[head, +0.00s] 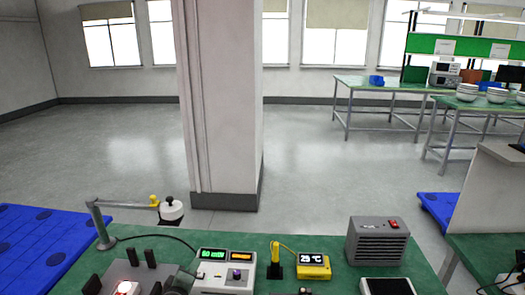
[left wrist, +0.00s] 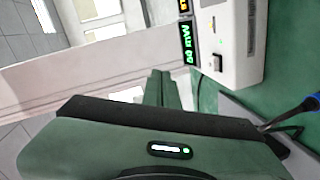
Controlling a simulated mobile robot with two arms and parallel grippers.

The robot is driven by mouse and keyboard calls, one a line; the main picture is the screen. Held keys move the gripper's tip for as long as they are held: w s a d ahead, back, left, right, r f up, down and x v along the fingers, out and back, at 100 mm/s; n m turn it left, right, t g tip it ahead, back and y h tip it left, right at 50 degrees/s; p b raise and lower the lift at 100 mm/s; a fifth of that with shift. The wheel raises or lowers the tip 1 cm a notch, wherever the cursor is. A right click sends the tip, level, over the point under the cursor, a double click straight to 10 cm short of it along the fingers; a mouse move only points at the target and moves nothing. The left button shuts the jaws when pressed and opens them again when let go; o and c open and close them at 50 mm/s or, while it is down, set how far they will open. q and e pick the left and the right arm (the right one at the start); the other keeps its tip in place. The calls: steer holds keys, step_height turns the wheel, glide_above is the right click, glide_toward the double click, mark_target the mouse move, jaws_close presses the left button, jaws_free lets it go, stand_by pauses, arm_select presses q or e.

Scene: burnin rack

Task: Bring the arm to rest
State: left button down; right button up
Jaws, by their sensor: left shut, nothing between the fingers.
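My left gripper (head: 178,281) shows low in the head view, just left of the white bench instrument. Its fingers are shut with nothing between them. In the left wrist view the dark green gripper body fills the lower part, and the shut fingers (left wrist: 167,90) point up toward the instrument's side of the picture. The white instrument (head: 224,283) has green and orange displays; it also shows in the left wrist view (left wrist: 235,50), apart from the fingers. My right gripper is not in view.
A grey fixture (head: 128,272) with black posts stands close to my left gripper. A jointed arm (head: 130,204) rises behind it. A yellow meter (head: 313,268) and a grey heater-like box (head: 376,240) stand to the right on the green bench (head: 340,250). Bare bench shows between them.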

arm_select(q)
steer(key=s+d+f+m+g, duration=0.1)
steer(key=s+f+m+g, duration=0.1)
steer(key=s, duration=0.4)
steer(key=s+d+f+m+g+h, duration=0.1)
steer(key=s+f+m+g, duration=0.1)
steer(key=s+m, duration=0.2)
steer(key=s+d+f+m+g, duration=0.1)
steer(key=s+f+m, duration=0.2)
steer(key=s, duration=0.5)
steer(key=shift+s+d+g, duration=0.15)
steer(key=shift+g, duration=0.25)
steer(key=s+m+g+y, duration=0.1)
steer(key=s+m+g, duration=0.5)
steer(key=s, duration=1.7)
step_height(320, 180, down, 27)
steer(key=s+g, duration=0.1)
steer(key=s+a+f, duration=0.1)
steer(key=s+f, duration=0.7)
steer(key=s+a+f+g+b, duration=0.1)
steer(key=s+a+f, duration=0.1)
steer(key=s+f, duration=0.6)
steer(key=shift+s+a+m+g+y, duration=0.25)
steer(key=shift+s+m+g+y, duration=0.05)
steer(key=shift+s+m, duration=0.15)
